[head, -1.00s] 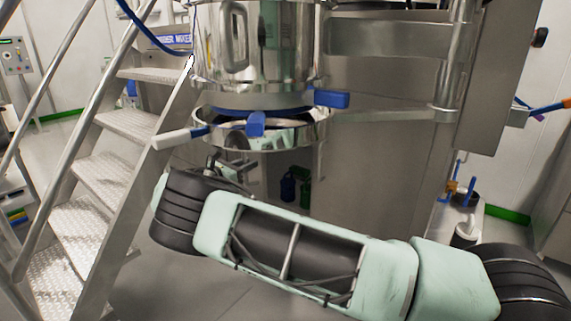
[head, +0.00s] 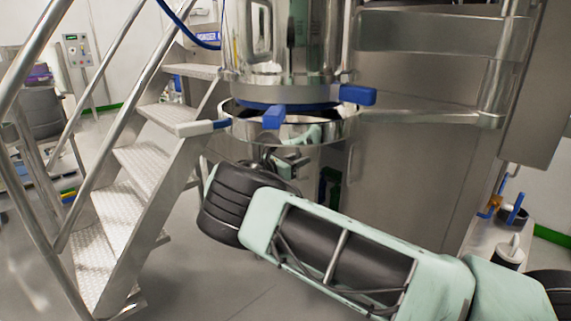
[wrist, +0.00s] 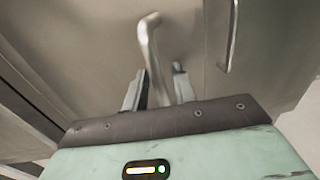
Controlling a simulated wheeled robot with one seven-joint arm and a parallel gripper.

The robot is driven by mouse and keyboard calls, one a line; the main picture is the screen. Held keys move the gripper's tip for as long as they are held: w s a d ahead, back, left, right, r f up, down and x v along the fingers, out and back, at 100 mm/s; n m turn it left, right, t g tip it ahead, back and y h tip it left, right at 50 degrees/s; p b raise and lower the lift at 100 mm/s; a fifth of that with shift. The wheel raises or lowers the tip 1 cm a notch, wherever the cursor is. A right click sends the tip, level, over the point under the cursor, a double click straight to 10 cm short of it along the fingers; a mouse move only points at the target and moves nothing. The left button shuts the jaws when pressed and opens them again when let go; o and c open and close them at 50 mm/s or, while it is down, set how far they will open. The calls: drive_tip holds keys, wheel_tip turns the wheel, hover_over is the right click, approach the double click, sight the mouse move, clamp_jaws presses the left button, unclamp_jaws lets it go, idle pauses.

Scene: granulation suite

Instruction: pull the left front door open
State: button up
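In the wrist view, the left front door (wrist: 95,45) is a plain grey-beige metal panel with a bent metal bar handle (wrist: 149,42). The handle's lower part lies between the two fingers of my gripper (wrist: 158,88). In the head view, my gripper (head: 285,158) is small and partly hidden below the steel vessel; the door handle cannot be made out there.
A steel vessel (head: 290,50) with blue clamps (head: 352,95) and a lower ring (head: 300,130) hangs above my gripper. Metal stairs with rails (head: 150,165) stand close on the left. A low bench with bottles (head: 505,235) is at right. Some floor (head: 200,290) is clear.

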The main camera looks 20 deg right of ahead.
drive_tip(key=w+v, duration=0.1)
drive_tip(key=v, duration=1.8)
drive_tip(key=shift+a, duration=0.55)
idle(0.7)
drive_tip(key=shift+r, duration=0.1)
idle(0.3)
